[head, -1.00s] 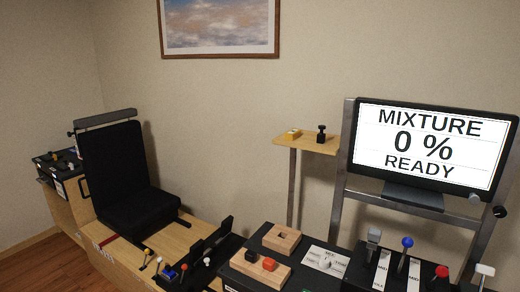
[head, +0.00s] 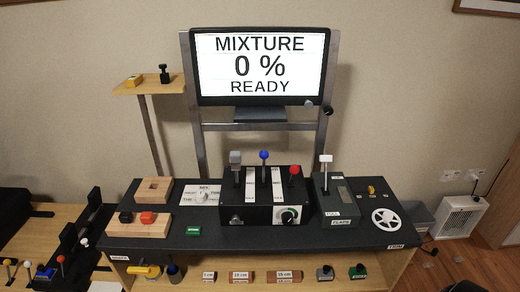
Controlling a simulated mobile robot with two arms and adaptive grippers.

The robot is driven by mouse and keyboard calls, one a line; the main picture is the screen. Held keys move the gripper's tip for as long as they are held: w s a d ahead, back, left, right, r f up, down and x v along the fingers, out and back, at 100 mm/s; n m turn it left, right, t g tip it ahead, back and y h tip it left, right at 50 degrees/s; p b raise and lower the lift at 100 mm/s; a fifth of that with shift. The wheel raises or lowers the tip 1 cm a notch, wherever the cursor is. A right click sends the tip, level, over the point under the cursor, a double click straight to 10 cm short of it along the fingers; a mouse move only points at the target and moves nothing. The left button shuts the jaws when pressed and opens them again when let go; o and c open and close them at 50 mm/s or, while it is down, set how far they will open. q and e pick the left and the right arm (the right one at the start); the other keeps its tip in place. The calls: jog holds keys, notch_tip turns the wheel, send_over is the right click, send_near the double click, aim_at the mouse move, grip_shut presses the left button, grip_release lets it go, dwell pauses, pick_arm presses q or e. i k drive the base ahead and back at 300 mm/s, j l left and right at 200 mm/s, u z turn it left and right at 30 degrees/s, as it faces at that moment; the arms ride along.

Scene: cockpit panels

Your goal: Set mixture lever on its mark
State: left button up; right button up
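The lever box (head: 264,200) stands on the dark console in the head view. It carries a grey-topped lever (head: 236,166), a blue-knobbed lever (head: 264,164) and a red-knobbed lever (head: 292,176) at the right. The red one fits the usual mixture colour, but I cannot read a label on it. White labelled strips run beside the levers; the mark is too small to make out. The screen (head: 259,66) reads "MIXTURE 0 % READY". Neither of my grippers is clearly visible.
A flaps unit (head: 335,204) with a tall white-topped lever stands right of the lever box. A dial plate (head: 201,195) and wooden blocks (head: 139,224) lie to the left. A white wheel (head: 387,219) is at the right. The shelf below (head: 208,258) holds several small items.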

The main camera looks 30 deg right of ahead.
aim_at(294, 170)
jog(key=z, duration=1.3)
